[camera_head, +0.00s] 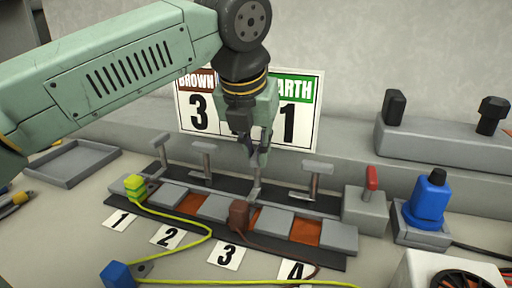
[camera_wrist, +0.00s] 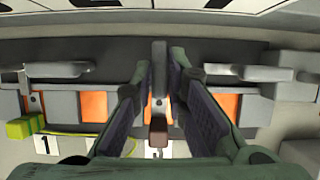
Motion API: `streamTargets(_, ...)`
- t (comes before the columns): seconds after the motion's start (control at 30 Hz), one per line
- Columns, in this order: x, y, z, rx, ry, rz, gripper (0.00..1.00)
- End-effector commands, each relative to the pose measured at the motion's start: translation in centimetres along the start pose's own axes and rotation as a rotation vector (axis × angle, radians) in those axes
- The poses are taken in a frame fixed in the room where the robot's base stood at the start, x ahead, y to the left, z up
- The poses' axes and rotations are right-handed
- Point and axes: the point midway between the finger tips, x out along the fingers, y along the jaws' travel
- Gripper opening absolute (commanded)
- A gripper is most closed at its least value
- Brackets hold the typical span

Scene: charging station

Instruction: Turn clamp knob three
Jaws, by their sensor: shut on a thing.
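The clamp strip has a row of T-shaped grey knobs above number cards. Clamp knob three (camera_head: 256,190) stands behind the brown plug (camera_head: 239,214) and the card marked 3 (camera_head: 227,256). My gripper (camera_head: 259,156) comes down on it from above and is shut on its bar. In the wrist view the knob's bar (camera_wrist: 159,66) lies between my two fingers (camera_wrist: 158,85), pointing away from the strip's front, while the neighbouring bars (camera_wrist: 58,70) lie along the strip. In the head view my fingers hide most of the bar; its stem shows below.
A yellow-green plug (camera_head: 134,187) with a yellow cable sits at position 1. Another knob (camera_head: 317,174) stands close to the right. A red-lever switch box (camera_head: 367,208) and a blue plug (camera_head: 428,199) stand further right. A blue connector (camera_head: 117,274) lies in front. An empty tray (camera_head: 72,181) is at left.

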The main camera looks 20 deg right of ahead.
Motion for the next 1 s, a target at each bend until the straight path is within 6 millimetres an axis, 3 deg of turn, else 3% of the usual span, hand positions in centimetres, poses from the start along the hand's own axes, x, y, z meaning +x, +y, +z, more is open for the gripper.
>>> streamTargets(0.03, 0.0, 0.0, -0.1, -0.002, 0.002, 0.0, 0.0)
streamTargets(0.07, 0.0, 0.0, -0.1, -0.002, 0.002, 0.0, 0.15)
streamTargets(0.33, 0.0, 0.0, 0.0, -0.001, 0.001, 0.0, 0.33)
streamTargets(0.73, -0.8, 0.0, 0.0, 0.0, 0.0, 0.0, 0.33)
streamTargets(1.0, -6.0, 0.0, 0.1, 0.0, -0.002, -0.002, 0.33)
